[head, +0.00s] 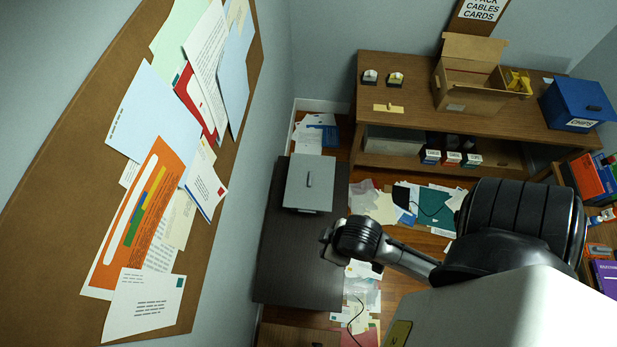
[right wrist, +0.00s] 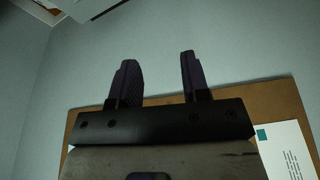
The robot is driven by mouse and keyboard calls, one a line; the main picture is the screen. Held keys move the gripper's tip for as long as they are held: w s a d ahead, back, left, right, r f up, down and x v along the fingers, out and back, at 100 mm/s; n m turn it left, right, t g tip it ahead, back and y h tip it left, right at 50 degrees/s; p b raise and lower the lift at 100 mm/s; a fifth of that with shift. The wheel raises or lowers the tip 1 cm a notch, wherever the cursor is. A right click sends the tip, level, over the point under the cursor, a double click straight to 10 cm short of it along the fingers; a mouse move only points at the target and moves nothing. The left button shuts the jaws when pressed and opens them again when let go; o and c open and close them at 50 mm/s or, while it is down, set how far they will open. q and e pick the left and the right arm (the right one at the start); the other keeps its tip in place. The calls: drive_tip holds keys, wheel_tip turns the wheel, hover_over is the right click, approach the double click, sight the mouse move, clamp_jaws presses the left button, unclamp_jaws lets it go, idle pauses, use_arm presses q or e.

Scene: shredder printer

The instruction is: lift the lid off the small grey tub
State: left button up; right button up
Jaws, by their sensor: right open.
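The small grey tub (head: 306,208) sits on the dark cabinet top, beside the wall. Its flat grey lid (head: 301,184) is on it, with a small upright handle (head: 309,179) in the middle. My right arm comes in from the right, and its end is just below and right of the tub in the head view, apart from it. In the right wrist view my right gripper (right wrist: 155,60) is open, with nothing between its two dark fingers. The tub is not in that wrist view. My left gripper is not in view.
The dark cabinet top (head: 300,258) is bare in front of the tub. A corkboard (head: 60,235) with papers hangs on the left wall. A wooden bench (head: 515,115) holds a cardboard box (head: 466,92) and a blue lidded box (head: 575,105). Papers litter the floor.

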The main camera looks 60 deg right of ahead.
drive_tip(key=shift+o, duration=0.6)
drive_tip(key=shift+a, duration=0.1)
